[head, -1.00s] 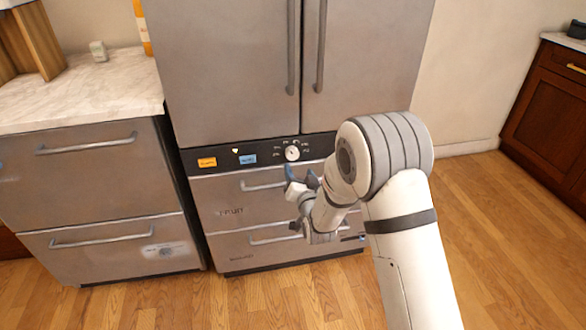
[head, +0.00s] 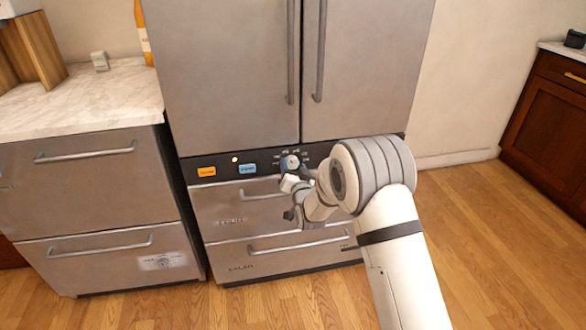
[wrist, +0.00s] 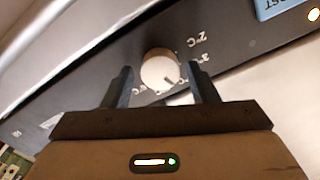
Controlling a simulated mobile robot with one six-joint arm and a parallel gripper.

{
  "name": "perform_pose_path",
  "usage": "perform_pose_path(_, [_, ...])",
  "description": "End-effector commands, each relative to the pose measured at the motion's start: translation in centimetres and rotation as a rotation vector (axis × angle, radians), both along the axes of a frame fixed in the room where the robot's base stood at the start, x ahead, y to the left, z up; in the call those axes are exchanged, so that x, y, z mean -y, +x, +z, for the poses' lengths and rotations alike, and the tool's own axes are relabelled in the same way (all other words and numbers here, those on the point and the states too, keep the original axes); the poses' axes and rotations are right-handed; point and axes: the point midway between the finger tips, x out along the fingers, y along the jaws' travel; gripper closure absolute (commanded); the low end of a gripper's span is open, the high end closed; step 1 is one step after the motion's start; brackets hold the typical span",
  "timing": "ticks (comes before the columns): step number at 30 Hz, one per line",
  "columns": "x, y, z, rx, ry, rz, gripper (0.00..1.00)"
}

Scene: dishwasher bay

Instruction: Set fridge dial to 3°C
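The fridge dial (wrist: 158,66) is a round white knob with a dark pointer mark on the black control strip. In the wrist view, the mark points to the lower right; I cannot tell which label it meets. My gripper (wrist: 160,72) is open, one finger on each side of the dial. I cannot tell whether the fingers touch it. In the head view, my gripper (head: 288,170) is at the dial (head: 290,161) and partly covers it.
An orange button (head: 206,171) and a blue button (head: 247,169) sit left of the dial on the strip. The fridge doors (head: 230,75) are above and drawers with bar handles (head: 300,240) below. A marble counter (head: 80,98) stands at left. Open floor lies at right.

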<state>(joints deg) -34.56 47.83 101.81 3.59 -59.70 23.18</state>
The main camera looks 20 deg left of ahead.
Motion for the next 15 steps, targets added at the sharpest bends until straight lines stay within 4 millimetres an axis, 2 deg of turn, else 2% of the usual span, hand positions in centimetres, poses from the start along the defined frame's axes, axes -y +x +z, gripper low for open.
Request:
perform_pose_path(1, [-0.01, -0.02, 0.01, 0.0, 0.0, 0.0, 0.51])
perform_pose_path(12, [-0.05, -0.06, 0.0, 0.0, 0.0, 0.001, 0.81])
perform_pose_path(15, [-0.33, -0.08, 0.0, 0.0, 0.0, 0.001, 0.86])
